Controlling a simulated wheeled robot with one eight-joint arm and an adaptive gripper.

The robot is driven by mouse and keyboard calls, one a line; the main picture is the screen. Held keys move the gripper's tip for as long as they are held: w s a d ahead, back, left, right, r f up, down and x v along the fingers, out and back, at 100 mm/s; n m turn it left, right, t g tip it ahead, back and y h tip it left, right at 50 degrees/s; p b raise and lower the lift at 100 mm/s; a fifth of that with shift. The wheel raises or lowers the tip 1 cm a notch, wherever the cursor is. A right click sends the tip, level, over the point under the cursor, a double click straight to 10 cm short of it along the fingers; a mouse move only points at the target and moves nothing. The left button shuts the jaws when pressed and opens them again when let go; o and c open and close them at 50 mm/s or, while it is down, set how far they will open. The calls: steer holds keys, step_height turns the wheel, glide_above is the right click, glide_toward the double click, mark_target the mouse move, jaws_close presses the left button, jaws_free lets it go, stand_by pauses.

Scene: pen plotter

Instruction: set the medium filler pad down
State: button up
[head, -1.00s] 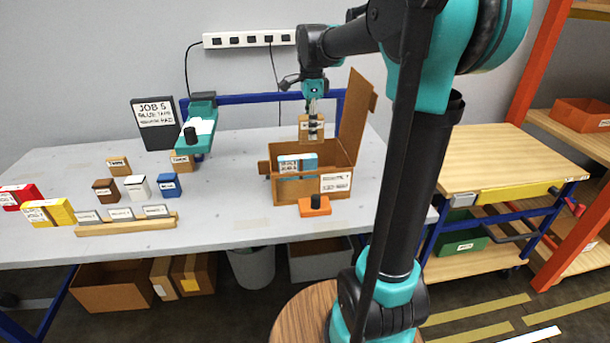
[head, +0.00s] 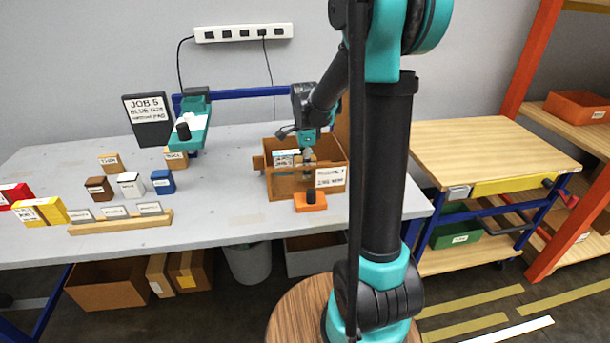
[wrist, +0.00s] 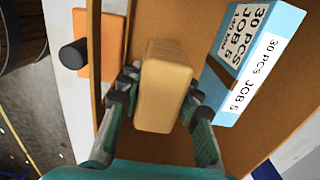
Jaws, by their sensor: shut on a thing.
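My gripper (wrist: 158,105) is shut on the medium filler pad (wrist: 165,85), a tan block with rounded edges, in the wrist view. In the head view my gripper (head: 307,160) reaches down into the open cardboard box (head: 295,189), and the pad is mostly hidden behind the box's front wall. A blue box (wrist: 258,60) labelled "30 PCS JOB 5" stands inside the carton beside the pad, with a gap between them in the wrist view. Whether the pad touches the carton floor I cannot tell.
An orange block with a black knob (head: 310,201) sits before the carton. A teal device (head: 190,130) and the black job sign (head: 150,120) stand left. Small coloured boxes and a wooden card rail (head: 120,224) lie further left. The bench (head: 225,205) between is clear.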

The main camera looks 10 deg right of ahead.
steer(key=shift+f, duration=1.65)
steer(key=o, duration=0.9)
steer(key=shift+f, duration=0.1)
steer(key=shift+c, duration=0.2)
step_height(320, 180, up, 12)
steer(key=shift+r, duration=0.15)
